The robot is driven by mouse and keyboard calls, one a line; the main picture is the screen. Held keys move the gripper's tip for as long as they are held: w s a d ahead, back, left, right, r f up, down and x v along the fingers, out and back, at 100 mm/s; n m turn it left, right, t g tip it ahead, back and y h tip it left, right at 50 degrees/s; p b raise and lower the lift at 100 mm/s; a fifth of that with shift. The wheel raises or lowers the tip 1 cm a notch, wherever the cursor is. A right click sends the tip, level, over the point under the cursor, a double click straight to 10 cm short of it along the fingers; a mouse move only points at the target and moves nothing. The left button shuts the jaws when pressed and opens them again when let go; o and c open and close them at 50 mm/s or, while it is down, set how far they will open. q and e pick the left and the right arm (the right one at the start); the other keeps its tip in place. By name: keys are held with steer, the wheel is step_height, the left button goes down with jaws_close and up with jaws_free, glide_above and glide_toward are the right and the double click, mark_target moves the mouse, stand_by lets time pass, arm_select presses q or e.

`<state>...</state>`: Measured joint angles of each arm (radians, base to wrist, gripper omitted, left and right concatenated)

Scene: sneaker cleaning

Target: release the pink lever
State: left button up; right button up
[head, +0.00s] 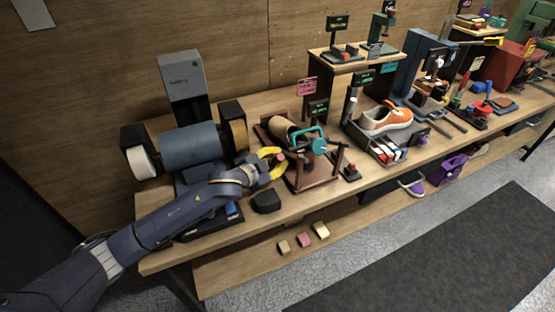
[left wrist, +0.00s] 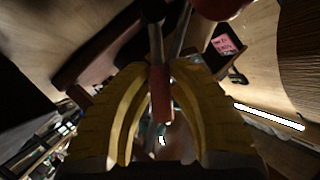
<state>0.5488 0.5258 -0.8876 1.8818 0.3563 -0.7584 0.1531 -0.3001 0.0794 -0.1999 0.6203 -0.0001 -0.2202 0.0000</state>
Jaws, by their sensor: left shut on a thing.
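My left gripper (head: 270,163) has yellow curved fingers and reaches in from the left over the workbench. It is shut on the pink lever (head: 281,157), whose end shows at the fingertips in the head view. In the left wrist view the yellow fingers (left wrist: 160,85) stand on both sides of the lever's reddish-pink grip (left wrist: 161,95), which continues into a thin metal rod. The lever is at the left side of a brown-framed device (head: 312,178) with a teal handle. The fingers hide part of the lever. My right gripper is in neither view.
A blue drum machine (head: 193,146) stands behind my left arm. A black block (head: 266,201) lies near the bench's front edge. Small coloured blocks (head: 304,239) lie on the lower shelf.

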arm_select(q)
jaws_close()
steer(key=shift+w+a+r+n+g, duration=0.2)
steer(key=shift+w+r+n+g, duration=0.1)
steer(key=shift+n, duration=0.1)
